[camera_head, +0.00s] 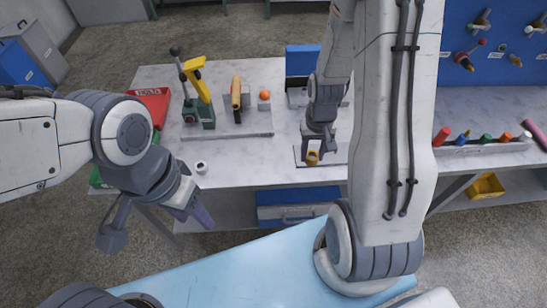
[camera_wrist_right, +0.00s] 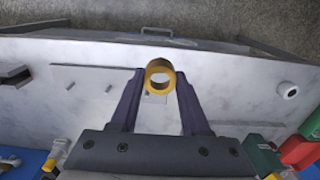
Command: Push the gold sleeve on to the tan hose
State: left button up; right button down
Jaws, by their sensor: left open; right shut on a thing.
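The gold sleeve (camera_head: 312,158) is a short open ring. In the right wrist view the sleeve (camera_wrist_right: 149,79) sits between the two fingertips with its bore showing. My right gripper (camera_head: 315,151) is shut on it, over the table's front part. In the right wrist view my gripper (camera_wrist_right: 160,80) has one finger on each side of the sleeve. My left gripper (camera_head: 194,211) is open and empty in front of the table's left part; its fingers are partly hidden. I cannot tell the tan hose for certain; a tan-orange upright piece (camera_head: 236,90) stands on a grey plate, apart from both grippers.
The pale table (camera_head: 235,170) is mostly clear at its front. A white ring (camera_head: 201,167) lies there. A green and yellow press (camera_head: 199,95), an orange ball (camera_head: 264,95) and a red tray (camera_head: 152,101) stand further back. Several coloured pieces line a rack (camera_head: 495,146) at right.

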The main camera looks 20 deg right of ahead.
jog(key=p, duration=0.3)
send_over(275, 166)
notch_tip(275, 166, down, 7)
jog(key=shift+a, duration=0.1)
notch_tip(275, 166, down, 3)
jog(key=shift+f+p, duration=0.15)
jog(key=shift+p, duration=0.75)
jog(key=shift+w+f, duration=0.1)
jog(key=shift+f, duration=0.1)
jog(key=shift+f+b, duration=0.2)
jog(key=shift+b, duration=0.1)
jog(key=shift+c, duration=1.9)
grip_release()
